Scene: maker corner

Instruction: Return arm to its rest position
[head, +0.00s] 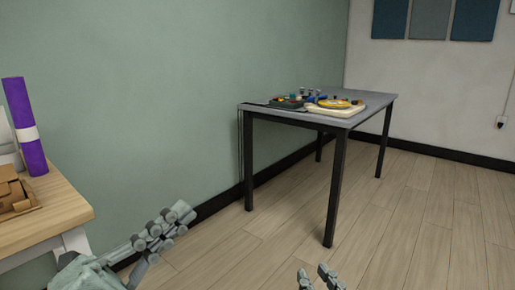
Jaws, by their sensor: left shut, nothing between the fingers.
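My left gripper (178,214) is in the lower left of the head view, over the floor and in front of the green wall. Its grey fingers are together with nothing between them, and they point up and to the right. My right gripper (316,274) shows only at the bottom edge, where a few grey finger parts stick up over the floor. The rest of it is cut off, so I cannot tell whether it is open or shut. Neither gripper touches a table.
A wooden table (62,214) at the left holds a purple roll (22,115) and cardboard pieces (14,195). A grey table (372,100) with black legs stands farther back, with a yellow ring (335,103) and small parts on it. Floor (420,240) at the right is clear.

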